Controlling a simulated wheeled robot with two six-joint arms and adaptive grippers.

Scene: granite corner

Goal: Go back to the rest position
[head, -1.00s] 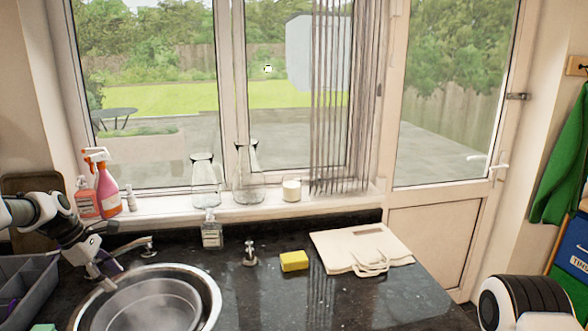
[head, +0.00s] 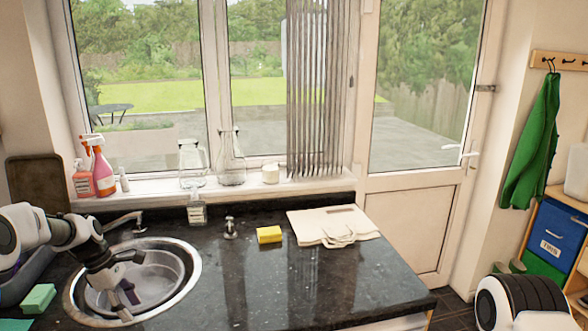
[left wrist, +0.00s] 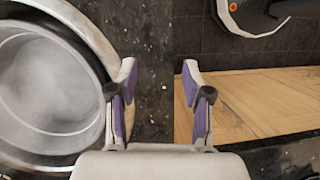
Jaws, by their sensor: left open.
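My left gripper (head: 126,303) hangs over the front part of the round steel sink (head: 190,285) in the head view, pointing down. In the left wrist view the left gripper (left wrist: 158,80) has its two purple-padded fingers well apart, with nothing between them. The sink (left wrist: 100,35) is at the left of that view, and a strip of dark counter and wooden boards show between and beyond the fingers. The head view does not show my right gripper.
The tap (head: 125,219) stands behind the sink. Bottles (head: 104,172) and glass jugs line the sill. The counter's right part is clear.

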